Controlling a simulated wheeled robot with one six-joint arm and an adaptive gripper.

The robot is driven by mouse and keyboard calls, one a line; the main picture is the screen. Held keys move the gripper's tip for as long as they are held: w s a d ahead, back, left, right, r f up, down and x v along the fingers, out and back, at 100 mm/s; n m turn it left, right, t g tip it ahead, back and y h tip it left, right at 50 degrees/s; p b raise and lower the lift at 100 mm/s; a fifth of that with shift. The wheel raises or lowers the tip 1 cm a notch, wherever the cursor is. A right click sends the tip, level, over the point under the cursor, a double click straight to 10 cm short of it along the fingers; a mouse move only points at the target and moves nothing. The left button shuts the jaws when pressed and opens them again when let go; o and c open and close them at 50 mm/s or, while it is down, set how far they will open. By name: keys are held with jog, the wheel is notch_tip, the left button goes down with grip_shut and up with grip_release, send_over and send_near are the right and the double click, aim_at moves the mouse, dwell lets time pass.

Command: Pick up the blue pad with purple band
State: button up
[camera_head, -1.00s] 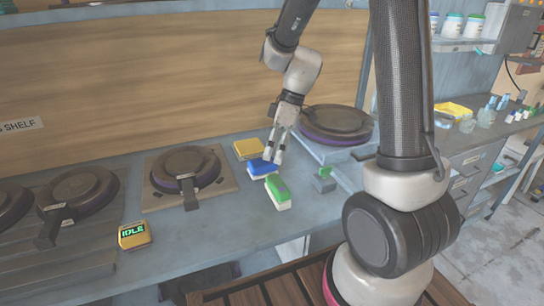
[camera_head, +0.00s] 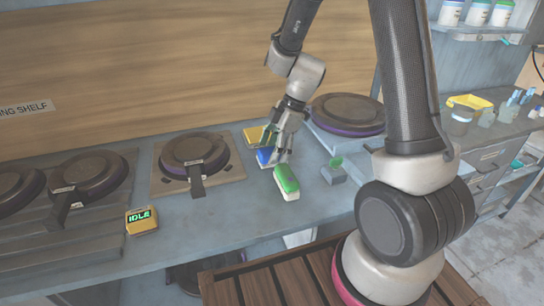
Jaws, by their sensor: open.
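A blue pad (camera_head: 264,156) lies on the grey bench between a yellow pad (camera_head: 253,136) behind it and a green pad (camera_head: 287,180) in front. Its right part is hidden by my gripper, and I cannot make out a purple band on it. My gripper (camera_head: 278,157) is open and points down at the blue pad, with its fingers over or around the pad's right side. I cannot tell whether they touch it.
A round dark press (camera_head: 195,152) on a board stands to the left, and another round plate (camera_head: 347,112) sits behind right. A small grey block with a green top (camera_head: 335,170) is right of the green pad. A yellow IDLE display (camera_head: 141,221) stands front left.

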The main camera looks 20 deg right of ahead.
aim_at(272, 150)
jog(key=shift+a+f, duration=0.2)
jog(key=shift+f, duration=0.35)
jog(key=shift+c, duration=0.2)
jog(key=c, duration=1.1)
jog(key=shift+o, duration=0.2)
notch_tip(272, 150, up, 10)
jog(key=shift+r, duration=0.1)
